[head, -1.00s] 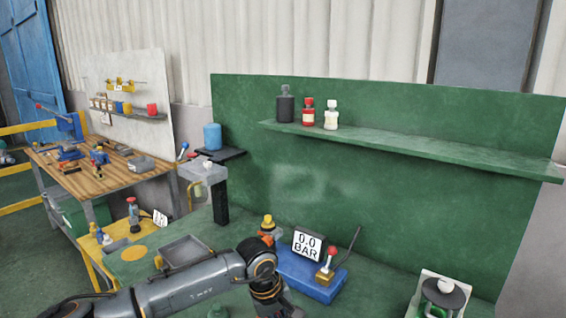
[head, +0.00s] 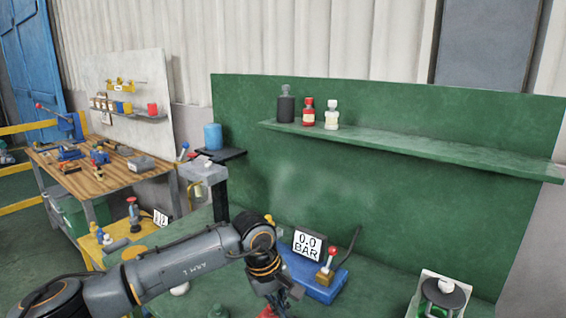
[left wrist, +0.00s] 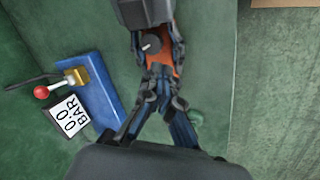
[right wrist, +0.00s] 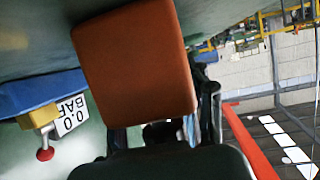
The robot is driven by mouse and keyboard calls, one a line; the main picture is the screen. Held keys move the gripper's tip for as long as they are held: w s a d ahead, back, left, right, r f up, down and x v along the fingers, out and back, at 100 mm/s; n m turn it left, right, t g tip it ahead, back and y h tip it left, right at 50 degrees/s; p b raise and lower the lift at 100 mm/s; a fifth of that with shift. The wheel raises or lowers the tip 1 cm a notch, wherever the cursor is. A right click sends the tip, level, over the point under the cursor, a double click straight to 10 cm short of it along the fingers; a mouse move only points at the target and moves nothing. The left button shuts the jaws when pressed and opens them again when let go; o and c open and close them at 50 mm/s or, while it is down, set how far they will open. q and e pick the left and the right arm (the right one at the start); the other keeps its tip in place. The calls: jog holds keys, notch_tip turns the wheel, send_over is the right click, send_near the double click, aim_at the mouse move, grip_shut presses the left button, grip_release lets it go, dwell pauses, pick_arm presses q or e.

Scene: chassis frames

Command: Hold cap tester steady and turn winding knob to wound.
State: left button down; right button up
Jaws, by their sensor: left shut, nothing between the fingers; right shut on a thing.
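An orange-brown block with a round grey knob (left wrist: 151,44), which I take to be the cap tester (left wrist: 165,65) and its winding knob, shows in the left wrist view. My right gripper (left wrist: 157,40) is shut on the block, a finger on either side. The block (right wrist: 140,60) fills the middle of the right wrist view, its knob face hidden. My left gripper (left wrist: 158,88) is shut and empty, its fingertips close to the block's near end; contact cannot be told. In the head view my left gripper (head: 278,297) points down over the bench.
A blue base (head: 318,283) with a red-knobbed lever (head: 331,253) and a display reading 0.0 BAR (head: 307,245) stands beside my left gripper. A white stand (head: 441,295) is at the right. A green shelf (head: 420,145) with bottles runs above. Bench between is clear.

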pick_arm(q)
notch_tip(320, 180, down, 6)
jog(key=s, duration=0.1)
jog(key=shift+s+d, duration=0.2)
jog(key=shift+d, duration=0.2)
dwell(0.4)
jog(key=shift+w+d, duration=0.35)
jog(key=shift+d, duration=0.05)
dwell(0.8)
jog(key=shift+w+a+r, duration=0.1)
jog(key=shift+w+a, duration=0.05)
jog(key=shift+w, duration=0.4)
pick_arm(e)
jog(key=shift+s+a, duration=0.1)
jog(key=shift+a, duration=0.05)
pick_arm(q)
jog(key=shift+a, duration=0.1)
dwell(0.4)
jog(key=shift+s+a+r, duration=0.1)
jog(key=shift+a, duration=0.2)
pick_arm(e)
jog(key=shift+d, duration=0.2)
pick_arm(q)
jog(key=v, duration=0.3)
jog(key=d+v, duration=0.1)
jog(key=v, duration=0.1)
jog(key=shift+w+r, duration=0.2)
jog(key=shift+r, duration=0.2)
